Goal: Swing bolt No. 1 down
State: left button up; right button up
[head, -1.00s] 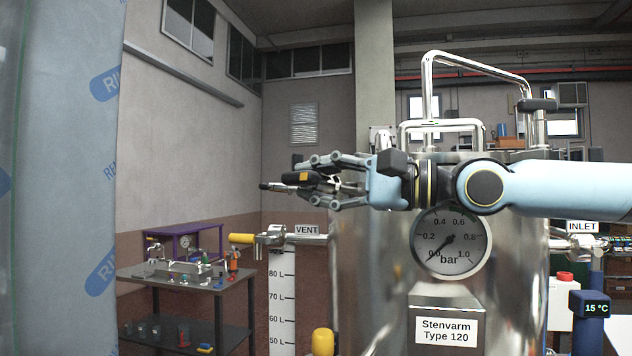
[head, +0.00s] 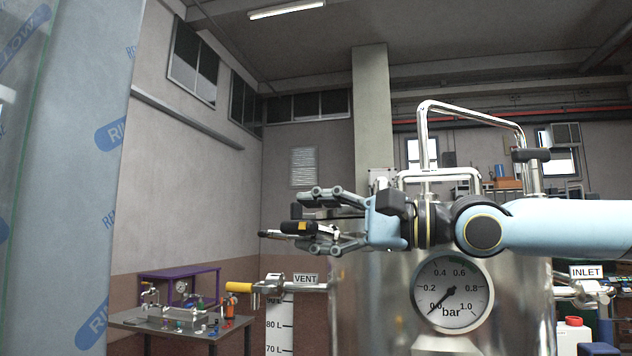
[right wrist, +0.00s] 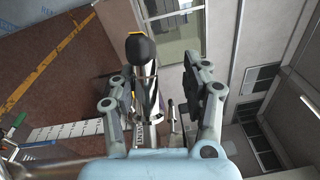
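My right gripper (head: 312,221) reaches in from the right in front of the upper tank, with its fingers pointing left. In the right wrist view my right gripper (right wrist: 160,88) has its fingers apart. A chrome bolt with a black knob (right wrist: 138,48) lies between them, nearer the left finger, with a clear gap to the right finger. In the head view a dark, slim piece with a black tip (head: 275,235) sticks out past the fingertips, partly hidden by them. No bolt number is readable. My left gripper is out of view.
The steel tank carries a pressure gauge (head: 452,292), chrome top rails (head: 427,145) and a black-handled fitting (head: 531,155) at right. A yellow-handled VENT valve (head: 239,287) stands below the gripper. A workbench (head: 165,325) is at lower left, beside wrapped film (head: 75,150).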

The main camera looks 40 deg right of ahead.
notch_tip(320, 180, up, 5)
jog(key=shift+d+r, duration=0.1)
jog(key=shift+r, duration=1.75)
